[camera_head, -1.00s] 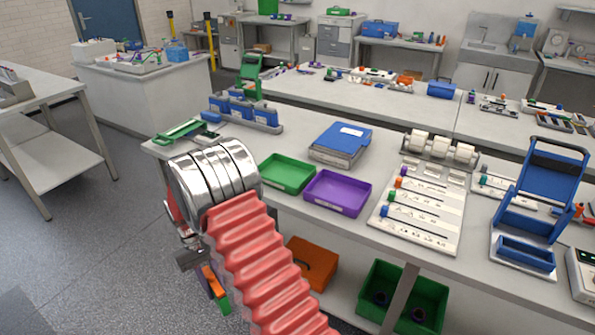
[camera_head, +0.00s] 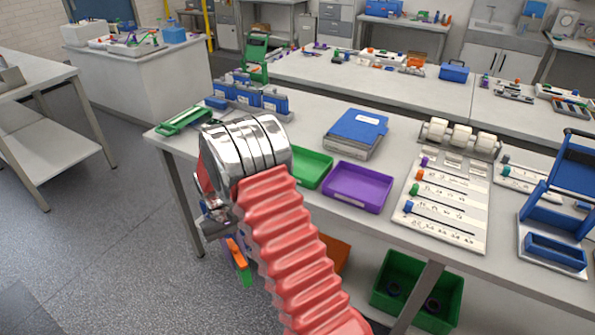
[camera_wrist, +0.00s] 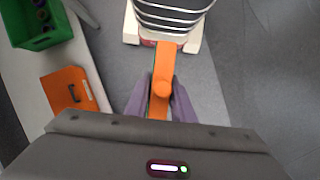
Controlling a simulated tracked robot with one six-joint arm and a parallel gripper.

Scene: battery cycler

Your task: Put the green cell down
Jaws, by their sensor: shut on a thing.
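My gripper (camera_head: 240,263) hangs low at the front left of the near bench, over the floor side and below the bench top. Its greyish-purple fingers (camera_wrist: 160,103) are shut in the wrist view around a held thing with a long orange piece (camera_wrist: 163,85) bearing a round knob. The green part (camera_head: 247,276), which I take for the green cell, shows at the gripper's lower end in the head view. In the wrist view only a thin green edge shows beside the orange piece. Most of the held thing is hidden by the fingers and that piece.
The near bench carries a green tray (camera_head: 318,157) partly behind my arm, a purple tray (camera_head: 356,180), a blue box (camera_head: 356,126) and a white slider board (camera_head: 450,210).

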